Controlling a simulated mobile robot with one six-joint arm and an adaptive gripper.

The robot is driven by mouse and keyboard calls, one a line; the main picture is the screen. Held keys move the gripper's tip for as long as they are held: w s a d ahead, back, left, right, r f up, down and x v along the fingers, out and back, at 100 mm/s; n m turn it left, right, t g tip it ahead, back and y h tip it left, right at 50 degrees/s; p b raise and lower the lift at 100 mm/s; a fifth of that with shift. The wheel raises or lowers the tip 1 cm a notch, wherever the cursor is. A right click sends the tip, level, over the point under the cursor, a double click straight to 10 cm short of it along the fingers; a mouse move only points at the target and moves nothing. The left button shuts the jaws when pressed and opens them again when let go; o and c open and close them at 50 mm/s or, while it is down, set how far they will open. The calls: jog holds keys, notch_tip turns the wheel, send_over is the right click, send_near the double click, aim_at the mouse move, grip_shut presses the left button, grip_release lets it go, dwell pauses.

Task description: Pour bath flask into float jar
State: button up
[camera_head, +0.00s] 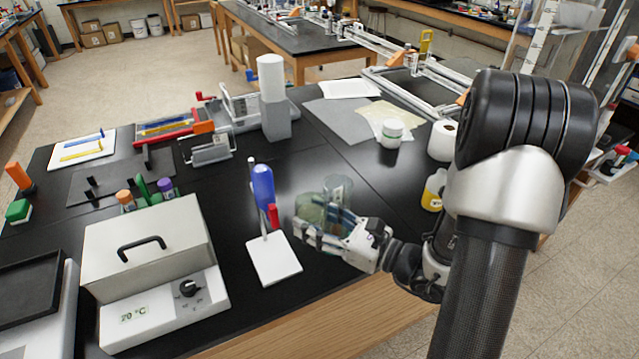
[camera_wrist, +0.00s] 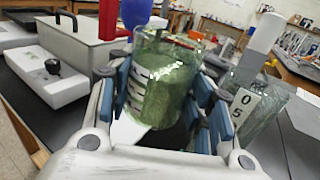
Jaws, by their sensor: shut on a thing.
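My gripper (camera_head: 325,230) is shut on a clear glass flask of green liquid (camera_head: 309,207), which I take to be the bath flask. In the wrist view the flask (camera_wrist: 165,80) stands between the blue finger pads, roughly upright; I cannot tell if its base touches the bench. A clear glass jar (camera_head: 338,187), likely the float jar, stands just behind the flask in the head view. In the wrist view the jar (camera_wrist: 262,108) is to the right, with a white "0 5" label, partly hidden by a finger. Its contents are not clear.
A heating bath (camera_head: 150,250) is further left. Bench behind the jar is fairly clear.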

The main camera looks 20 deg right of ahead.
jog(key=shift+s+d+r, duration=0.15)
jog(key=w+d+r+m+p, duration=0.2)
jog(key=d+r+m+p, duration=0.2)
jog(key=r+m+p, duration=0.4)
jog(key=p, duration=0.6)
jog(key=shift+w+r, duration=0.2)
jog(key=shift+w, duration=0.05)
jog(key=shift+f+m, duration=0.2)
jog(key=shift+m, duration=0.4)
jog(key=shift+r+m+p, duration=0.4)
jog(key=shift+m+p, duration=0.4)
jog(key=shift+p, duration=0.05)
dwell(1.2)
jog(key=shift+w+d+f+m, duration=0.1)
jog(key=shift+f+m, duration=0.2)
jog(key=shift+m, duration=0.6)
dwell(1.5)
jog(key=shift+r+m+p, duration=0.2)
jog(key=shift+m+p, duration=0.2)
jog(key=shift+p, duration=0.1)
dwell(0.7)
